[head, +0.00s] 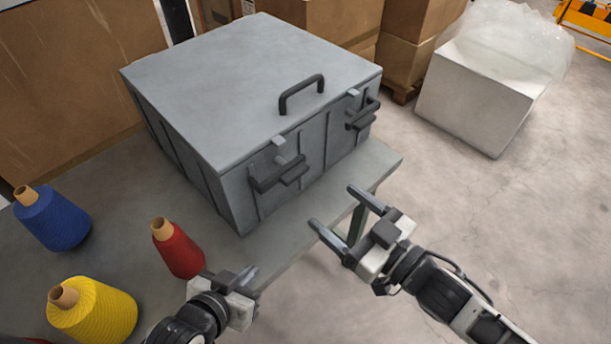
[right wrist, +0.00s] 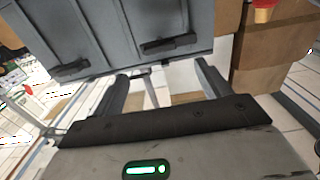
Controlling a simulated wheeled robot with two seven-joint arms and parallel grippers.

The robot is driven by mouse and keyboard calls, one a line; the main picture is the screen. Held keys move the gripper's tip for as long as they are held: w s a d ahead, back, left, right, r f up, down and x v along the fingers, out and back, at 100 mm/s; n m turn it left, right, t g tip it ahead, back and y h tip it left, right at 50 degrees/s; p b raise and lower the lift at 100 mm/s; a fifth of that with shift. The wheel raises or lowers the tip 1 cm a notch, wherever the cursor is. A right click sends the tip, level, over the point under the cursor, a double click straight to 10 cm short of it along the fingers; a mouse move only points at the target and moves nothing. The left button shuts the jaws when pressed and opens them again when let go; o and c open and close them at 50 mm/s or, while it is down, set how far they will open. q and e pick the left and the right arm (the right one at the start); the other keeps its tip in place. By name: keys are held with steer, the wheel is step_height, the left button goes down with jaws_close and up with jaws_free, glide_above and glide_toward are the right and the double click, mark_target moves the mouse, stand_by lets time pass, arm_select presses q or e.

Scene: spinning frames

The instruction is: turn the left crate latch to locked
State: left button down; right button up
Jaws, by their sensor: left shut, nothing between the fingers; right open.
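The grey crate (head: 250,85) stands on a grey table with its lid closed. Its left latch (head: 277,176) is a dark bar on the front face, lying roughly level beneath a small grey tab. In the right wrist view, which is upside down, this latch (right wrist: 168,44) is the nearer dark bar. The right latch (head: 362,113) sits further right on the same face. My right gripper (head: 332,205) is open and empty, in front of the crate and apart from the left latch. My left gripper (head: 248,277) is shut and empty, low over the table's front edge.
Blue (head: 50,218), red (head: 178,250) and yellow (head: 95,310) yarn cones stand on the table to the left, the red one near my left gripper. A dark handle (head: 301,92) rises from the lid.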

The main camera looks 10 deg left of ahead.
mark_target(300, 177)
steer(key=x, duration=0.9)
steer(key=shift+d, duration=0.1)
steer(key=c, duration=1.4)
